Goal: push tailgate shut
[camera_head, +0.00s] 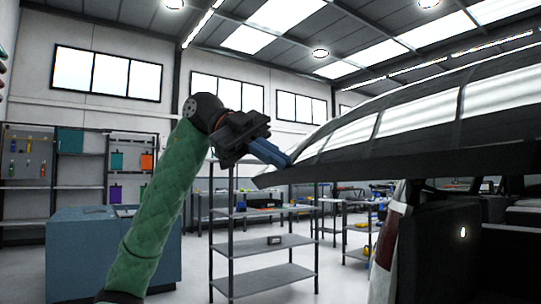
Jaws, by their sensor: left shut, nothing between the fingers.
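The dark tailgate (345,158) of a vehicle is raised at the right, its lower edge sticking out toward the middle of the view. The opening below it is dark, with part of the vehicle's pale rear side (386,250) showing. My left gripper (286,161) is shut and empty, its tips at the tailgate's outer left corner. Whether they touch it or only overlap it in view I cannot tell. My left arm, in a green quilted sleeve, rises from the bottom left. My right gripper is not in view.
A metal shelf rack (270,277) stands on the floor behind my left arm, with more racks of tools further back. A blue-grey cabinet (75,262) stands at the lower left. Pale floor shows between the racks.

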